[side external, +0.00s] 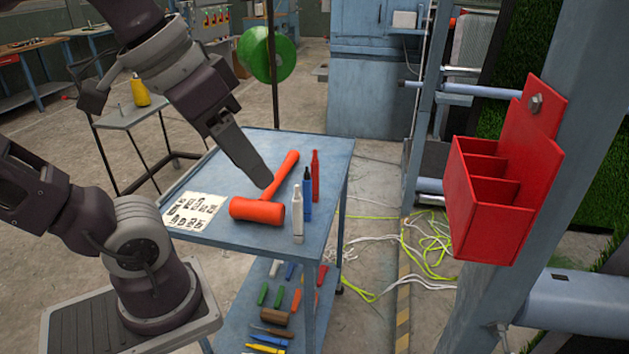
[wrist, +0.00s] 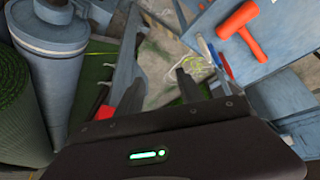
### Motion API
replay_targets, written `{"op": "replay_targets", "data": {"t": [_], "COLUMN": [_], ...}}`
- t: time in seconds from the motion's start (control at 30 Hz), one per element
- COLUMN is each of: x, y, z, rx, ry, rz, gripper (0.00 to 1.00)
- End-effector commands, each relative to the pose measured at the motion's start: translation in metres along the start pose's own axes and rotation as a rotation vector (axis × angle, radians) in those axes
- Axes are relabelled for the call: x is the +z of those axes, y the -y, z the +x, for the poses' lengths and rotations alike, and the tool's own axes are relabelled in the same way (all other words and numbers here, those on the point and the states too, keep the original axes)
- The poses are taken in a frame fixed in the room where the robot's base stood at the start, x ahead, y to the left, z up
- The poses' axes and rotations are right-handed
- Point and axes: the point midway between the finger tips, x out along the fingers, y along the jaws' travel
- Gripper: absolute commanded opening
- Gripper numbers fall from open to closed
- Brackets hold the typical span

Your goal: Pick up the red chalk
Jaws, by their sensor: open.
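A printed sheet (side external: 193,213) lies on the cart's left side. Several tools lie on the lower shelf (side external: 238,325). A red compartment holder (side external: 488,215) is fixed to a post at right. Yellow and white cords (side external: 430,250) lie on the floor.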

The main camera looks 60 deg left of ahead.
Motion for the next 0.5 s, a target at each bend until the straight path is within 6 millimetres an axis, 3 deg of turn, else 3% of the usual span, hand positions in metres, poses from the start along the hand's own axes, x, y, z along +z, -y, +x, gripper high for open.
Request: {"op": "replay_targets", "data": {"t": [0.17,0.27,0.37,0.5], "x": [-0.053,-0.095,-0.140,-0.192], "y": [-0.002,0.011,0.040,0.104], "z": [0.019,0.032,0.049,0.072], "rx": [0.096,0.172,0.267,0.420], "ry": [0.224,0.340,0.452,0.578], "rz": [-0.508,-0.840,-1.189,-1.623], "gripper": [0.45,0.45,0.45,0.45]}}
